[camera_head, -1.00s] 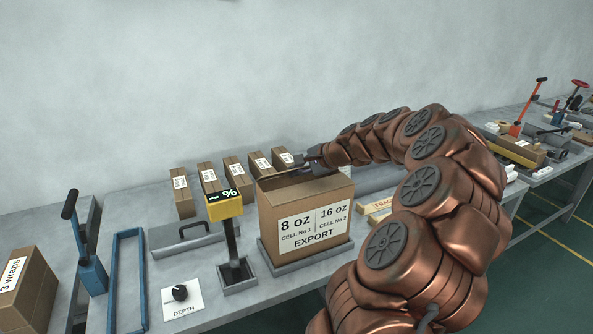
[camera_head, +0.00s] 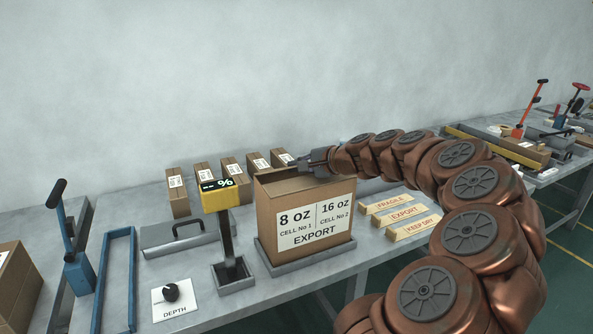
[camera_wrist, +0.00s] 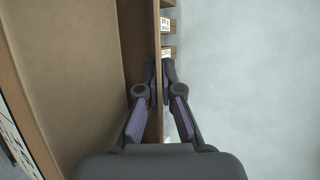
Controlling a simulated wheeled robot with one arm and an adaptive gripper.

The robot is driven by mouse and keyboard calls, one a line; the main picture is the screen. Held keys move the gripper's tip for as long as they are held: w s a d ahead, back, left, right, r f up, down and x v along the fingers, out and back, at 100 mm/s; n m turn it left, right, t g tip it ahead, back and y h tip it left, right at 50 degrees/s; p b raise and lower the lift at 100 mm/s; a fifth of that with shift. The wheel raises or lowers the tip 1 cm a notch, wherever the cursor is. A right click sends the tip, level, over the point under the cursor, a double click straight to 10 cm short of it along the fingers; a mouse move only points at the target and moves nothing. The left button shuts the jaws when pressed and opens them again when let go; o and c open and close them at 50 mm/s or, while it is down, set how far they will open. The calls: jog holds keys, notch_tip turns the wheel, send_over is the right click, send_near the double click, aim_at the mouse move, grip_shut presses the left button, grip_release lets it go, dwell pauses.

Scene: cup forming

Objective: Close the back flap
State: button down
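The open cardboard box (camera_head: 306,224), labelled 8 oz, 16 oz and EXPORT, stands upright on a grey base tray (camera_head: 283,269). Its top is open in the head view. My gripper (camera_head: 306,164) is at the box's back right top edge. In the wrist view my gripper (camera_wrist: 160,72) has one finger on the box's inner side and one outside, with the thin upright back panel edge (camera_wrist: 157,30) between them. The fingers are close together and appear to pinch this edge. I take it for the back flap; its outer face is hidden.
A yellow percent display (camera_head: 220,194) on a post stands left of the box. Several small cartons (camera_head: 204,182) line up behind. FRAGILE, EXPORT and KEEP DRY strips (camera_head: 404,214) lie right. A blue frame (camera_head: 117,280) and DEPTH knob (camera_head: 172,293) are left.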

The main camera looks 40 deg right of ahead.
jog(key=c, duration=1.4)
grip_release()
jog(key=shift+o, duration=0.2)
jog(key=shift+v, duration=4)
jog(key=shift+r, duration=0.1)
